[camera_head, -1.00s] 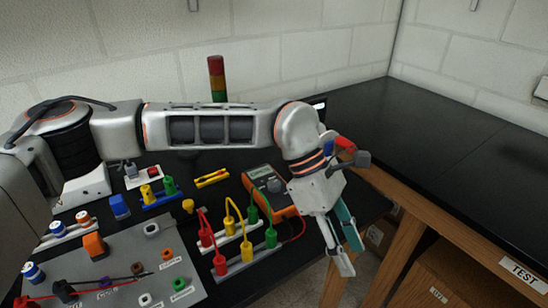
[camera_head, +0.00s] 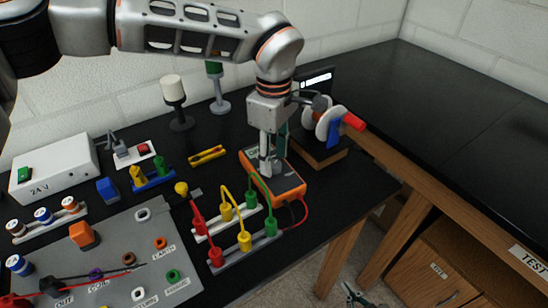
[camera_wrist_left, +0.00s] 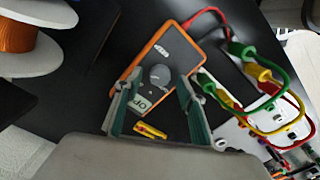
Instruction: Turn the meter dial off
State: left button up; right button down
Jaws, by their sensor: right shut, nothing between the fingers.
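The orange-edged meter (camera_head: 288,188) lies on the black bench, partly hidden by my left gripper in the head view. In the left wrist view the meter (camera_wrist_left: 192,62) shows its round grey dial (camera_wrist_left: 160,75) and a small display (camera_wrist_left: 143,102) with letters like "OF". My left gripper (camera_head: 268,170) points down over the meter. In the left wrist view its fingers (camera_wrist_left: 155,88) are open, one on each side of the dial; I cannot tell whether they touch it. My right gripper (camera_head: 356,296) is low at the bottom edge of the head view, shut and empty, away from the bench.
Red, yellow and green plug leads (camera_head: 228,228) stand just left of the meter. A spool (camera_head: 325,125) on a wooden block is behind it to the right. A yellow level (camera_head: 207,155) and a white 24 V box (camera_head: 55,170) lie further left. The right bench is clear.

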pick_arm(q)
jog(key=shift+f, duration=0.55)
pick_arm(e)
jog(key=shift+w+r, duration=0.25)
jog(key=shift+r, duration=0.1)
pick_arm(q)
jog(key=c, duration=1.1)
jog(key=shift+c, duration=0.2)
